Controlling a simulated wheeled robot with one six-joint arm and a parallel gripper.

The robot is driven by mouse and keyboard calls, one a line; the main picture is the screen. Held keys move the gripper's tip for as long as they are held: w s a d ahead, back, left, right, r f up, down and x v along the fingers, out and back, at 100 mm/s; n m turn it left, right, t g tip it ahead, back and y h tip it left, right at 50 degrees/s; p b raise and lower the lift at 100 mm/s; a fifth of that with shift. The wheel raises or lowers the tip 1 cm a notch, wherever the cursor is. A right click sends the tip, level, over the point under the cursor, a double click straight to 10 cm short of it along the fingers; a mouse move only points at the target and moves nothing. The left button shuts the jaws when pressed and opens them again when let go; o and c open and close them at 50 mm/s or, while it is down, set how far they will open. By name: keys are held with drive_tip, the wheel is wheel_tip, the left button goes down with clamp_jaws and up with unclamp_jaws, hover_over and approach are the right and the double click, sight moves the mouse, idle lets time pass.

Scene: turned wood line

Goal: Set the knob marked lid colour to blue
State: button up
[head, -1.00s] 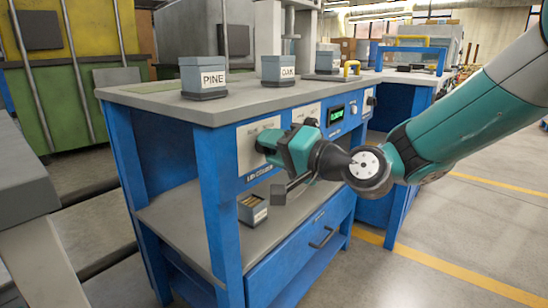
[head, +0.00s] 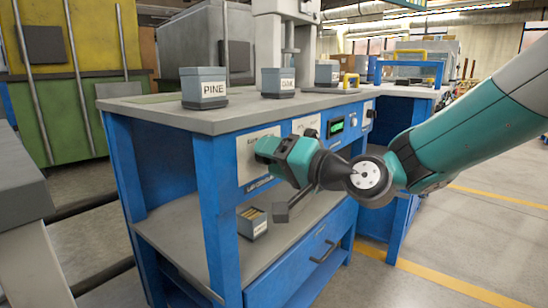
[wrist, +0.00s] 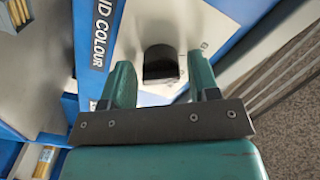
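The lid colour knob (wrist: 160,65) is dark with a rounded end, on a pale panel beside a dark strip lettered "LID COLOUR" (wrist: 99,32) in the wrist view. My gripper (wrist: 163,80) is open, with one teal finger on each side of the knob and a narrow gap showing on both sides. In the head view my gripper (head: 262,148) reaches the left panel (head: 245,160) on the blue bench front and hides the knob. The knob's pointer cannot be made out. Small marks on the panel are too blurred to read.
On the bench top (head: 180,115) stand a PINE box (head: 203,88) and other grey boxes. A green-lit display (head: 336,127) is further right along the front. Below are a shelf with a small open box (head: 252,222) and a drawer (head: 310,262). The floor at right is clear.

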drive_tip(key=shift+o, duration=0.3)
drive_tip(key=b+v, duration=0.2)
drive_tip(key=v, duration=1.5)
drive_tip(key=shift+s+d, duration=0.15)
drive_tip(key=s+a+f+n+g+h+p, duration=0.2)
drive_tip(key=s+n+g, duration=0.1)
drive_tip(key=s+g, duration=0.15)
drive_tip(key=s+a+f+n+g+h+p, duration=0.2)
drive_tip(key=s+a+n+g, duration=0.15)
drive_tip(key=s, duration=0.25)
drive_tip(key=s+d+f+n+g+h+p, duration=0.1)
drive_tip(key=s+d+g+h+p, duration=0.15)
drive_tip(key=s+d+h, duration=0.4)
wheel_tip(320, 180, up, 37)
drive_tip(key=p, duration=3.7)
drive_tip(key=shift+s+r, duration=0.15)
drive_tip(key=shift+s, duration=0.05)
